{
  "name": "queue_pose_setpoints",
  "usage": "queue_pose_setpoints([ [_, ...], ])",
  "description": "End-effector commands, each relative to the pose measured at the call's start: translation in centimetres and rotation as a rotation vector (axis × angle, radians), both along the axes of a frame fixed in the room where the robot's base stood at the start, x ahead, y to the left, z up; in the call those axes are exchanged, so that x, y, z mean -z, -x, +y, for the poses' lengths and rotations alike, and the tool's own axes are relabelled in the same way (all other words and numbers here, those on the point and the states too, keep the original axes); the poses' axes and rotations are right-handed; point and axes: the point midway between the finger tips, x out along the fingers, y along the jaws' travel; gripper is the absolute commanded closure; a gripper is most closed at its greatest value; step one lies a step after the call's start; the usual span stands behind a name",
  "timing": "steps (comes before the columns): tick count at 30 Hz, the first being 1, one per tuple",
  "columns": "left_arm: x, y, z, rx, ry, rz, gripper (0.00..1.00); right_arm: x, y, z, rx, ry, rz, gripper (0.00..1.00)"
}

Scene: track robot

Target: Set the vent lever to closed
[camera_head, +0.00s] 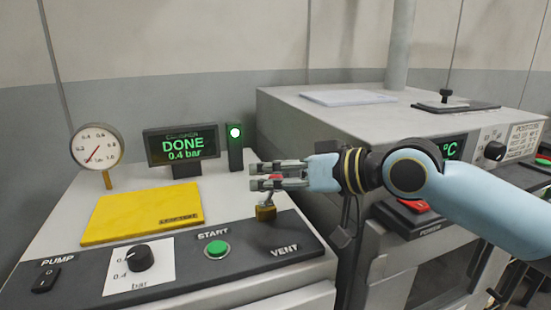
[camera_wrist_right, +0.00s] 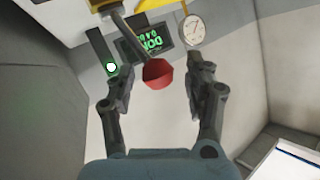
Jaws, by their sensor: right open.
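The vent lever stands on the dark front panel above the VENT label. It has a brass base (camera_head: 266,213), a short grey rod and a red knob (camera_head: 276,177). The lever rises from its base, roughly upright; I cannot tell its exact setting. My right gripper (camera_head: 252,176) reaches in from the right at knob height, with its two fingers apart and partly hiding the knob. In the right wrist view the red knob (camera_wrist_right: 158,73) sits between the open fingers, with a visible gap on each side. My left gripper is not in view.
Behind the lever, a display (camera_head: 182,145) reads DONE 0.4 bar beside a lit green lamp (camera_head: 235,132). A pressure gauge (camera_head: 97,146), yellow plate (camera_head: 140,213), black knob (camera_head: 140,257) and green START button (camera_head: 216,249) lie left. A grey oven-like unit (camera_head: 310,120) stands right.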

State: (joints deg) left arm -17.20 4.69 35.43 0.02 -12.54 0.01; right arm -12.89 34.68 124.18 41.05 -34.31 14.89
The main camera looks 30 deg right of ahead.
Motion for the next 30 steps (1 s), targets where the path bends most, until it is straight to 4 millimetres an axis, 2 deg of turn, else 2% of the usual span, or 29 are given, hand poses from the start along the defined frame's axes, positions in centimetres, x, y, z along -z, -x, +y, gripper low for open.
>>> queue_pose_setpoints([
  [9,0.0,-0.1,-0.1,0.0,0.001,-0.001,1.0,-6.4,-0.1,0.0,-0.002,0.006,-0.005,0.47],
  [13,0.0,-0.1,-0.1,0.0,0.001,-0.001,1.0,-8.2,-0.1,0.0,-0.001,0.003,-0.003,0.47],
  [18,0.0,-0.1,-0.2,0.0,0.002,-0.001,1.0,-9.1,-0.1,0.0,0.001,0.001,-0.001,0.47],
  [30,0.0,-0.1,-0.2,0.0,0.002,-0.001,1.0,-9.1,-0.1,0.0,0.001,0.0,0.0,0.47],
])
